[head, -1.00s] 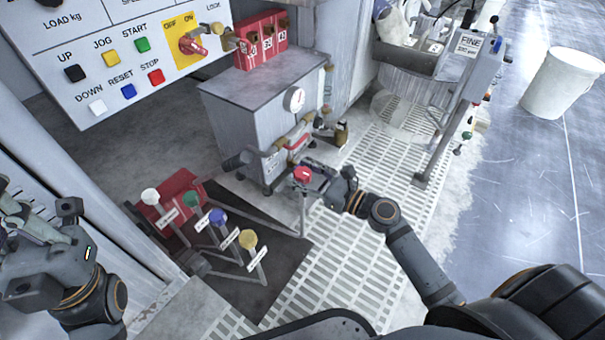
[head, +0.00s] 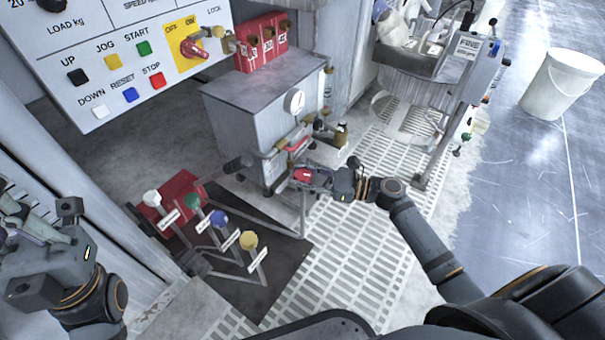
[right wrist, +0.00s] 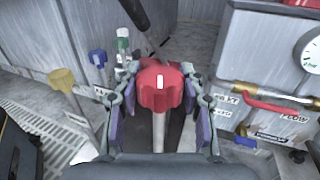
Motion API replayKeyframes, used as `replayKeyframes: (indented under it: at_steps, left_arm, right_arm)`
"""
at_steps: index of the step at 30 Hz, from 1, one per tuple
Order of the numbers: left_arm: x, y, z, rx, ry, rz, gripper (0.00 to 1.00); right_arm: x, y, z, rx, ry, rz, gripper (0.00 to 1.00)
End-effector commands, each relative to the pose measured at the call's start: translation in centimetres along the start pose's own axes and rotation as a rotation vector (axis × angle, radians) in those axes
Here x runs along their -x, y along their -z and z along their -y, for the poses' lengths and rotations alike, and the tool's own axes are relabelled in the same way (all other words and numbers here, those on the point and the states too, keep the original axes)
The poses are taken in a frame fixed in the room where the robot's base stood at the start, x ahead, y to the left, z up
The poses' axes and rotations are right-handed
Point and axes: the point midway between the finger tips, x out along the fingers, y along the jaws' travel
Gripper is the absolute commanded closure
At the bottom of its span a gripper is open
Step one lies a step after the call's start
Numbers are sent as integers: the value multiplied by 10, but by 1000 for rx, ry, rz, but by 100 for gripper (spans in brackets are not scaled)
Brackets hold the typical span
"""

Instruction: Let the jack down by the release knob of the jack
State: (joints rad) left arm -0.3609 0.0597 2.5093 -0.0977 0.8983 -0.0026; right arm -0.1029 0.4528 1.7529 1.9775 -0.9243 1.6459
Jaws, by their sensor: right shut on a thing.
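A red knob (head: 305,175) with a white mark stands on a thin upright post beside the dark floor plate (head: 262,272). My right gripper (right wrist: 160,92) is shut on this red knob (right wrist: 160,80), with a finger on each side of it in the right wrist view. The red jack body (head: 180,190) sits at the left of the plate, among levers with white (head: 152,198), green (head: 191,202), blue (head: 218,217) and yellow (head: 248,240) knobs. Their labels are too small to read. My left gripper (head: 40,235) is at the left edge, away from the jack; its fingers are unclear.
A grey cabinet (head: 262,85) with a gauge (head: 295,101) and a red-handled pipe stands just behind the red knob. A control panel (head: 105,60) is at upper left. A white bucket (head: 562,85) stands far right. Grating (head: 345,265) lies clear in front.

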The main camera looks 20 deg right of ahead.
Motion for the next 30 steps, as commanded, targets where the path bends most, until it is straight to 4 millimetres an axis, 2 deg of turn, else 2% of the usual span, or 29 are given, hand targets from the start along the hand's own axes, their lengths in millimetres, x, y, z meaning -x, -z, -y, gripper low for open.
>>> replayKeyframes:
  at_steps: [4,15,30]
  left_arm:
    - [-8,2,2,2,3,-3,100]
    - [-4,1,2,2,4,-4,100]
    - [-1,1,1,1,2,-3,100]
  right_arm:
    - [0,-2,2,0,-132,1,90]
    - [-1,0,1,0,-416,1,90]
    - [0,1,-1,-1,-566,-1,90]
